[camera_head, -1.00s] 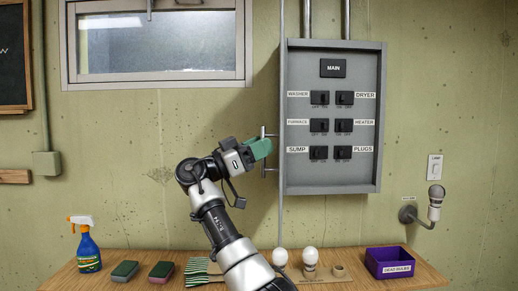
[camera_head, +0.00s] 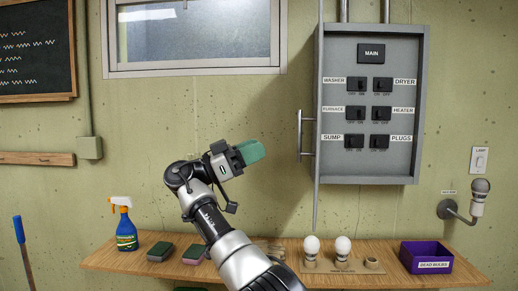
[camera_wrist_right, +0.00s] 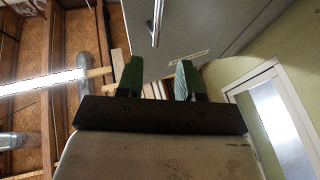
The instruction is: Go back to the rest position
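My right gripper (camera_head: 250,151), with green fingertips, is raised before the wall, left of the breaker box's handle (camera_head: 300,135) and apart from it in the picture. In the right wrist view its two fingers (camera_wrist_right: 157,82) are spread with nothing between them. The grey breaker box (camera_head: 335,100) shows its labelled switches. Its door (camera_head: 317,190) appears open, seen nearly edge-on, with the handle on its left side. The wrist view shows a grey panel with a handle (camera_wrist_right: 157,22) just beyond the fingers. My left gripper is not in view.
A wooden shelf (camera_head: 330,282) below holds a spray bottle (camera_head: 126,230), two sponges (camera_head: 160,251), two bulbs (camera_head: 342,246) and a purple bin (camera_head: 427,246). A wall lamp (camera_head: 478,198) sticks out at right. The wall left of my gripper is clear below the window (camera_head: 195,45).

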